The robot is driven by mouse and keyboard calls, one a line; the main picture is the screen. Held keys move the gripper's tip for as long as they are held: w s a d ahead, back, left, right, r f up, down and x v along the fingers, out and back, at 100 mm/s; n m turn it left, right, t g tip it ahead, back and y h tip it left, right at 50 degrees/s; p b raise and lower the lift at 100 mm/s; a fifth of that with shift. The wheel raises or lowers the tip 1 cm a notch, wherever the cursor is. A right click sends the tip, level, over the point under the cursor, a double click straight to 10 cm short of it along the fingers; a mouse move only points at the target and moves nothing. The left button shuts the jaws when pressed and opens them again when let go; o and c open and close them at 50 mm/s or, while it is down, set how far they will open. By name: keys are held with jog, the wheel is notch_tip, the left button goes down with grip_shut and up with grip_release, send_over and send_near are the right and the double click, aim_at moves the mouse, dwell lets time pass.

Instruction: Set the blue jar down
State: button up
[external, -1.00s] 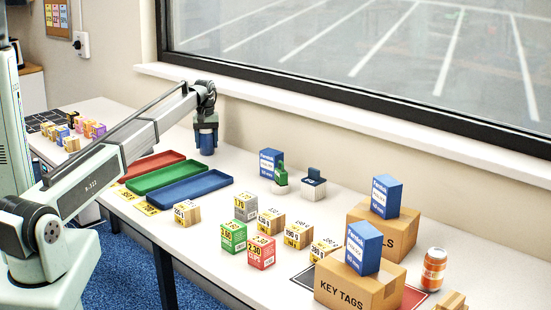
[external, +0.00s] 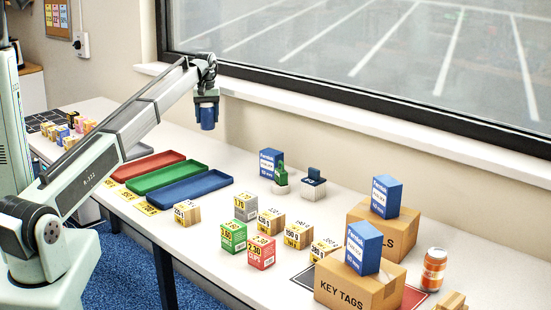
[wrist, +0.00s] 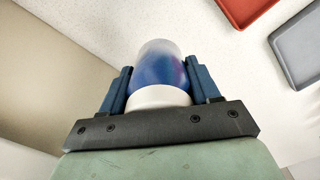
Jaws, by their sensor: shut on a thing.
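The blue jar (external: 208,118) is held upright in my gripper (external: 207,103), in the air near the back wall, beyond the coloured trays. In the wrist view the jar (wrist: 158,70) sits between the two blue fingers of my gripper (wrist: 160,88). A white part of the jar faces the palm, and its far end looks pale and see-through. The fingers are shut on its sides. The white table (external: 232,160) lies below with a visible gap.
Red (external: 150,165), green (external: 168,178) and blue (external: 190,187) trays lie in front of the jar. A grey tray (wrist: 300,48) shows beside the red one. Price-labelled cubes and cartons (external: 361,286) stand to the right. The table's back strip beside the trays is clear.

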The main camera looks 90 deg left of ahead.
jog(key=w+d+r+m, duration=0.1)
jog(key=w+d+r, duration=0.1)
jog(key=w+d, duration=0.6)
jog(key=w+d+r+m, duration=0.2)
jog(key=w+d, duration=0.4)
jog(key=d, duration=0.3)
jog(key=shift+s+d+f+n, duration=0.5)
jog(key=shift+s+d+n, duration=1.1)
jog(key=shift+d, duration=2.95)
jog(key=shift+s+d+f+n, duration=0.45)
jog(key=shift+s+d+n, duration=0.55)
jog(key=shift+s+d, duration=2.35)
jog(key=shift+w+d+f, duration=0.4)
jog(key=shift+f, duration=1.2)
jog(key=shift+w+d+f, duration=0.35)
jog(key=shift+w+f, duration=0.05)
jog(key=shift+f, duration=1.25)
jog(key=shift+w+d+f, duration=0.4)
jog(key=shift+f, duration=1.2)
jog(key=shift+f, duration=0.3)
jog(key=o, duration=1.2)
